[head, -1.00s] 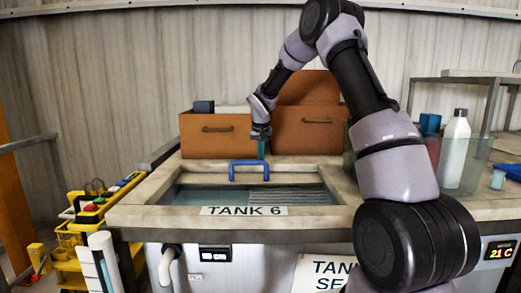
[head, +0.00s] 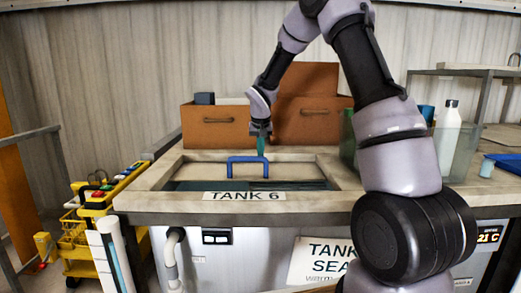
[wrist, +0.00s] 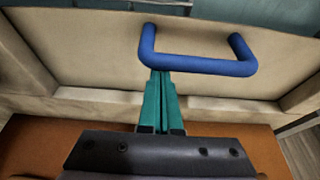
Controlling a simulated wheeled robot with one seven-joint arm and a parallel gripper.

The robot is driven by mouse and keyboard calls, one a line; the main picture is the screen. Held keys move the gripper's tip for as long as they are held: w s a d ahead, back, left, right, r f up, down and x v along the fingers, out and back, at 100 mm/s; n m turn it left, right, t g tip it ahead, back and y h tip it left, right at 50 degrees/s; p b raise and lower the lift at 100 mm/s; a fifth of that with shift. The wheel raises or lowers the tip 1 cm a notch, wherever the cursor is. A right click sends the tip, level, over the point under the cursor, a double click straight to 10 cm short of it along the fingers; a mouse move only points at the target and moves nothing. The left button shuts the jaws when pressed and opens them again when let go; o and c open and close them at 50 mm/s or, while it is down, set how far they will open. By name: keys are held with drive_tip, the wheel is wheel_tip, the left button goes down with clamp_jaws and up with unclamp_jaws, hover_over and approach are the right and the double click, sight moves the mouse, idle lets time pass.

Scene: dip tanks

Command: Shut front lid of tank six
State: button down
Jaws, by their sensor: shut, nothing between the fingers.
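The front lid (head: 205,171) of tank six is a flat beige panel with a blue loop handle (head: 248,159). It lies over most of the tank opening, behind the TANK 6 label (head: 244,195). A narrow strip of dark opening (head: 300,185) shows at its front. My gripper (head: 262,147) points down just behind the handle, with its teal fingers shut and empty. In the wrist view the fingertips (wrist: 161,75) meet the left part of the blue handle bar (wrist: 205,66) from behind; whether they touch is hard to tell.
Brown boxes (head: 216,128) stand behind the tank. To the right are a clear bin (head: 462,160) and a white bottle (head: 448,128). A yellow cart (head: 75,240) stands at the left. The rim (head: 145,200) around the tank is clear.

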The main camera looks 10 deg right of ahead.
drive_tip(key=s+a, duration=0.1)
drive_tip(key=s, duration=0.8)
drive_tip(key=s+a, duration=0.2)
drive_tip(key=s, duration=0.7)
drive_tip(key=shift+a, duration=0.25)
drive_tip(key=shift+f, duration=0.1)
drive_tip(key=shift+w, duration=0.1)
wheel_tip(320, 180, up, 10)
drive_tip(key=s+d+r+m+t+y, duration=0.1)
drive_tip(key=s+d+r, duration=0.3)
drive_tip(key=s, duration=0.5)
drive_tip(key=s+d+r+m+t+y, duration=0.1)
drive_tip(key=s+d+r+t, duration=0.1)
drive_tip(key=s+d+r, duration=0.3)
drive_tip(key=s+r, duration=0.1)
drive_tip(key=s, duration=0.3)
drive_tip(key=shift+s+d+r+y, duration=0.2)
drive_tip(key=shift+r+y, duration=0.1)
drive_tip(key=shift+y, duration=0.1)
